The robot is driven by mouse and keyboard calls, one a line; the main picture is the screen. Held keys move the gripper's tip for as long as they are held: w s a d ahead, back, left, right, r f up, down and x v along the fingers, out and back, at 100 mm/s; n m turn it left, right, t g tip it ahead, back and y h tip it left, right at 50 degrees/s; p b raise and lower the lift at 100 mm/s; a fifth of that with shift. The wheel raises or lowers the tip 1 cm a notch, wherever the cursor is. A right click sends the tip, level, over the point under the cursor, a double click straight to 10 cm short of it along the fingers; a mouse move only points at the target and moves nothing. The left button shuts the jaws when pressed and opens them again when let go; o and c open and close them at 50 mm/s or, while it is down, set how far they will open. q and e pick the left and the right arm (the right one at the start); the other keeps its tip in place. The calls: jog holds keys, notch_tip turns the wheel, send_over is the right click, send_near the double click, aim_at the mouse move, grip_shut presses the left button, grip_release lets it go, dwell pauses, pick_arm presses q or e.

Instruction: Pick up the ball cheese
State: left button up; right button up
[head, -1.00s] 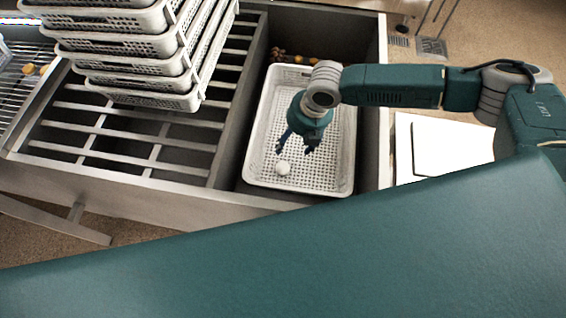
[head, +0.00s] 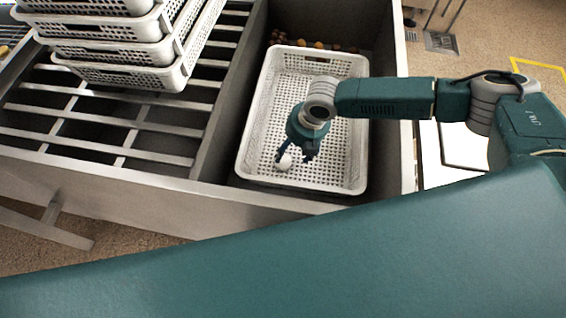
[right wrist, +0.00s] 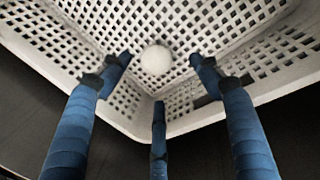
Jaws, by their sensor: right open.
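The ball cheese (head: 284,162) is a small white ball on the floor of a white perforated basket (head: 249,150), near its front left. My right gripper (head: 296,157) is inside the basket, just above and beside the ball, with its fingers pointing down. In the right wrist view the ball (right wrist: 156,60) lies ahead of the blue fingertips, about midway between the two side fingers (right wrist: 160,62), with a third finger below it. The fingers are spread and hold nothing. My left gripper is not in view.
The basket sits in a grey metal bin (head: 225,120) with high walls. A stack of white baskets (head: 120,50) stands on slatted rails (head: 110,130) to the left. Several small brown and yellow items (head: 318,45) lie behind the basket.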

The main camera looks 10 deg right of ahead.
aim_at(284, 160)
jog(key=x, duration=0.5)
jog(key=a+x, duration=0.1)
jog(key=x, duration=0.2)
jog(key=shift+w, duration=0.1)
jog(key=c, duration=1.3)
